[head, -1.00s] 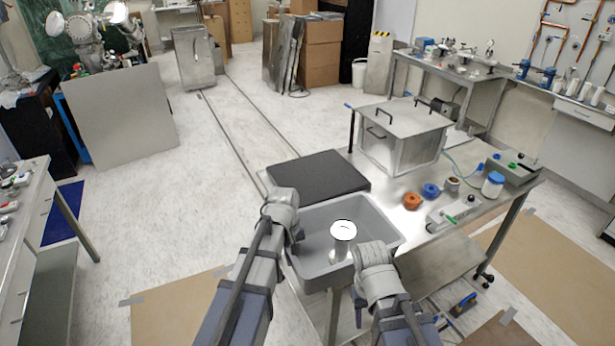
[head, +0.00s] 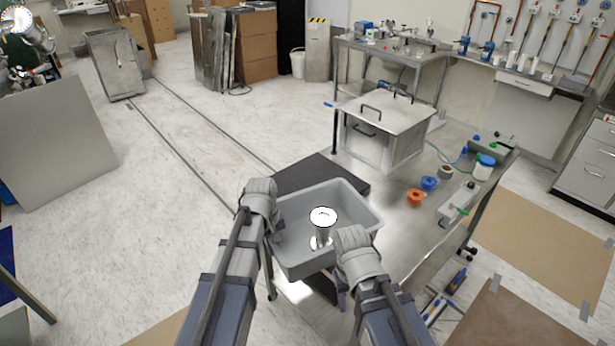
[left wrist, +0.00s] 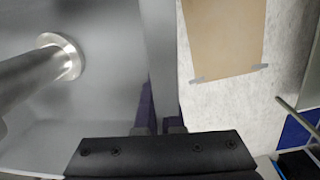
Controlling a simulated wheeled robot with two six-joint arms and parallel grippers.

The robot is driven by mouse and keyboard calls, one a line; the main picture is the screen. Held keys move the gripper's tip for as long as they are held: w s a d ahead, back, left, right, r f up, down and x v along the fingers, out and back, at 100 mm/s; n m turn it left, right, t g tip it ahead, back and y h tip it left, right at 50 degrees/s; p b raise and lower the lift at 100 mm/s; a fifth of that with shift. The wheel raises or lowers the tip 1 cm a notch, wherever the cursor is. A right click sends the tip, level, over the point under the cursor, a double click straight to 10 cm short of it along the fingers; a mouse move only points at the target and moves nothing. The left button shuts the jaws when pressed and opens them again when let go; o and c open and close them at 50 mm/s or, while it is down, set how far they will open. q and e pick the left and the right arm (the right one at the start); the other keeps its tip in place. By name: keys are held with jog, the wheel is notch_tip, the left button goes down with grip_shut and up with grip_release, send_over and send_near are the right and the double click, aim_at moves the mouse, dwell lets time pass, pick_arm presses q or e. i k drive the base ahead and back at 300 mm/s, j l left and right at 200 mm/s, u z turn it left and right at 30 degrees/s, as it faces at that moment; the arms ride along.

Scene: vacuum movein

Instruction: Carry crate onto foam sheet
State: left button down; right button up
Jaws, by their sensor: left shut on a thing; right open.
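The crate (head: 368,205) is a grey open bin at the near end of the steel table. A shiny metal flanged part (head: 322,222) stands inside it. My left gripper (head: 262,212) is at the crate's left wall; the left wrist view shows its fingers (left wrist: 160,118) shut on the crate wall (left wrist: 158,45). My right gripper (head: 350,240) is at the crate's near right side, open; its fingertips are mostly hidden. The foam sheet (head: 305,173) is a flat dark slab on the table behind the crate, which hides its front part.
A metal box with handles (head: 385,130) stands on the table (head: 405,225) behind the foam. Orange (head: 415,197) and blue (head: 429,183) rolls and a white jar (head: 484,168) lie to the right. Open floor (head: 150,240) stretches left.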

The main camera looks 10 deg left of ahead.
aim_at(311, 184)
jog(key=i+j+z, duration=0.2)
jog(key=i+j, duration=0.65)
jog(key=j, duration=0.1)
